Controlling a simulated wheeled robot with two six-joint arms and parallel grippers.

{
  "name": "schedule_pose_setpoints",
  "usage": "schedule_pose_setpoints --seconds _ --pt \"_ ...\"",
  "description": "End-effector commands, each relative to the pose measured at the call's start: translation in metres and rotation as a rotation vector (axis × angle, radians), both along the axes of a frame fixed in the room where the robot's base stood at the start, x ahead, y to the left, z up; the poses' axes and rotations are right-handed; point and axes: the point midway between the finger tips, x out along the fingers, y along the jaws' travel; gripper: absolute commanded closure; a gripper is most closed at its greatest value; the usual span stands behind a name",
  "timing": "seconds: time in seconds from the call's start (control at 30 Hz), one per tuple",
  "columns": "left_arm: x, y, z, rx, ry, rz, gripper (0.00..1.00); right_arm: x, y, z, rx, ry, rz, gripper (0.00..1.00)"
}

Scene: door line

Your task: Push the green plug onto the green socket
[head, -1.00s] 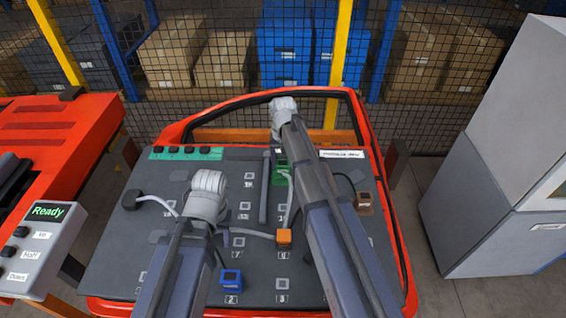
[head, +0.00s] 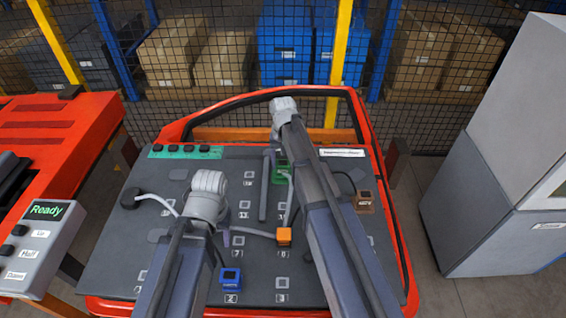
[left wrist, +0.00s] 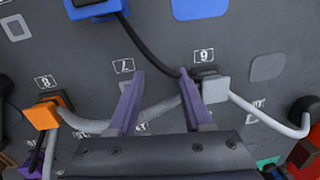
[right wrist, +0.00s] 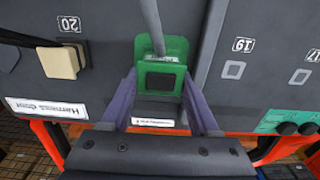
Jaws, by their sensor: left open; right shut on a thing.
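The green plug (right wrist: 161,82) sits between the fingers of my right gripper (right wrist: 160,92) in the right wrist view, close over the grey panel. My right gripper is shut on it, and a grey cable runs from it. The plug also shows in the head view (head: 281,170), beside my right arm. I cannot make out the green socket apart from the plug, nor tell whether the plug is seated. My left gripper (left wrist: 160,78) is open and empty over the panel, near a grey plug (left wrist: 214,88) just beyond its right finger.
An orange plug (head: 284,236), a blue plug (head: 231,278) and a brown plug (head: 364,202) stand on the panel (head: 120,255). Loose cables cross it. The red door frame (head: 399,235) surrounds it. A grey cabinet (head: 480,215) stands right, a "Ready" control box (head: 40,245) left.

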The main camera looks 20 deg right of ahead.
Motion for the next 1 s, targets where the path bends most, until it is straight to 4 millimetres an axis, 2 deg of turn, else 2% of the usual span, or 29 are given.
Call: schedule_pose_setpoints --seconds 0.27,0.83,0.87,1.0 --pt "0.0000 0.0000 -0.0097 0.000 0.000 0.000 0.50 0.0000 0.0000 -0.0097 0.000 0.000 0.000 1.00" --pt "0.0000 0.0000 -0.0093 0.000 0.000 0.000 0.50 0.0001 0.0000 -0.0093 0.000 0.000 0.000 1.00" --pt "0.0000 0.0000 -0.0093 0.000 0.000 0.000 0.50 0.0001 0.0000 -0.0093 0.000 0.000 0.000 0.35" --pt "0.0000 0.0000 -0.0093 0.000 0.000 0.000 0.50 0.0001 0.0000 -0.0093 0.000 0.000 0.000 0.19"
